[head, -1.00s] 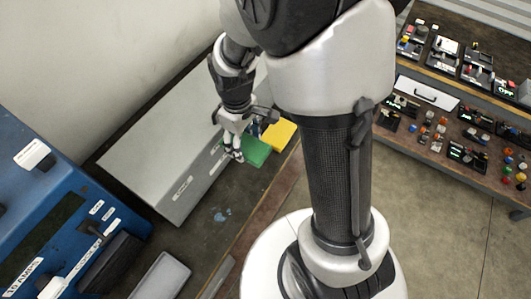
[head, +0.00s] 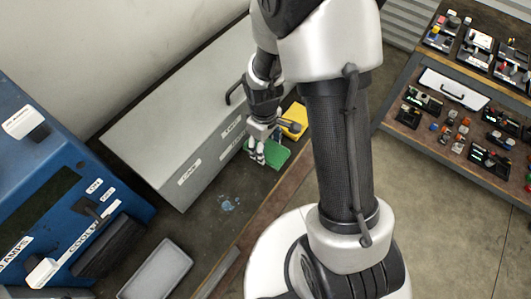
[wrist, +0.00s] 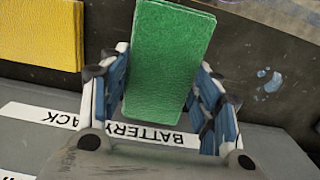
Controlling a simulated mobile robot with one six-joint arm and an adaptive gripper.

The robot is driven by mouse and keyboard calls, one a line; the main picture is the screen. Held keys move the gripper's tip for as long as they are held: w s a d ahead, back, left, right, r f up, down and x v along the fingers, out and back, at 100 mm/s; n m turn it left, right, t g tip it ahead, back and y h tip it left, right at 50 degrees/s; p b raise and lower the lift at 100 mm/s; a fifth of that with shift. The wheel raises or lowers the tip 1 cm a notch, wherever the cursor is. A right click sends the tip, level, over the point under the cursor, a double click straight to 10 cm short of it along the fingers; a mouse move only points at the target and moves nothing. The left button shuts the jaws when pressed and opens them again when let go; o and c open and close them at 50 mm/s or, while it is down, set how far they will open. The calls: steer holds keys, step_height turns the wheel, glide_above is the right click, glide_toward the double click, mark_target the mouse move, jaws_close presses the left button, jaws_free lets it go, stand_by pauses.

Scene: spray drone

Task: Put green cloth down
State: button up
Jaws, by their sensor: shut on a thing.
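The green cloth (head: 277,154) is a flat, folded-looking rectangle over the dark bench top, beside the grey box. My gripper (head: 257,152) is at its left end, with the fingers pointing down. In the wrist view the green cloth (wrist: 170,55) lies between the two fingers of my gripper (wrist: 162,85), which is shut on it. The cloth's near end covers part of a "BATTERY" label. I cannot tell whether the cloth touches the bench. A yellow cloth (head: 294,119) lies behind it, apart from it; it also shows in the wrist view (wrist: 40,32).
The long grey box (head: 165,150) with labels and a handle stands close to the gripper's left. A blue machine (head: 60,180) and a grey tray (head: 157,270) are further left and nearer. Bare bench (head: 215,215) lies in front. A shelf unit (head: 460,100) stands right.

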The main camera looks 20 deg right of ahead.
steer(key=shift+f+b, duration=0.7)
steer(key=shift+f, duration=1.35)
steer(key=shift+f, duration=0.2)
steer(key=o, duration=1.4)
steer(key=shift+r, duration=0.1)
